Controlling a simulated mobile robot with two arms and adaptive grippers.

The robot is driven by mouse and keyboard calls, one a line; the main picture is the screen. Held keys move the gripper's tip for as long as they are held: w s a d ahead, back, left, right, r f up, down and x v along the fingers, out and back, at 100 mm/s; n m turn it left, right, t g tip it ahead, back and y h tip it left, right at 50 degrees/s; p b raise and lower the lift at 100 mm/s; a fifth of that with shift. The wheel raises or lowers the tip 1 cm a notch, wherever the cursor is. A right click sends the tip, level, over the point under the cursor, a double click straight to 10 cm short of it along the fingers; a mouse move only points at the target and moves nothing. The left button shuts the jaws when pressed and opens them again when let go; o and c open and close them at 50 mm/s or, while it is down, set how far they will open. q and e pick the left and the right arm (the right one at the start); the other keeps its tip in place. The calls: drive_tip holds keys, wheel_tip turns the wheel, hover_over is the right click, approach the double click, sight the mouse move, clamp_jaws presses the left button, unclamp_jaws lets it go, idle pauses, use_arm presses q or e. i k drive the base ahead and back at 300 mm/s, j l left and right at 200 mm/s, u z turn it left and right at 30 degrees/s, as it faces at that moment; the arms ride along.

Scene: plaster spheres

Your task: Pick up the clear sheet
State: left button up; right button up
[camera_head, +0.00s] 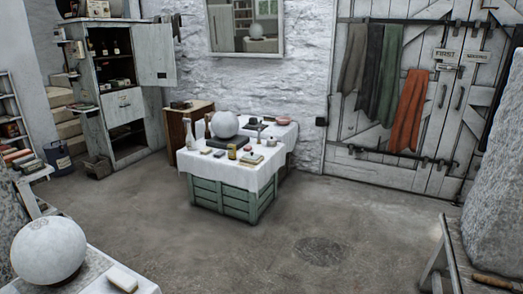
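I cannot make out a clear sheet anywhere in the head view. Small items too small to identify lie on a white-clothed green crate table (262,178) in the middle of the room. A white plaster sphere (225,124) stands among them on a dark base. A larger plaster sphere (48,251) sits on a white-covered table (142,286) at the lower left, with a pale block (122,278) beside it. Neither of my grippers is in view.
An open grey cabinet (126,100) stands at the back left. A wooden bench (440,262) and a rough stone mass (495,215) stand at the right. Cloths hang on the white doors (440,160). The concrete floor (320,215) between is clear, with a round drain cover (318,251).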

sight(252, 155)
drive_tip(key=i, duration=2)
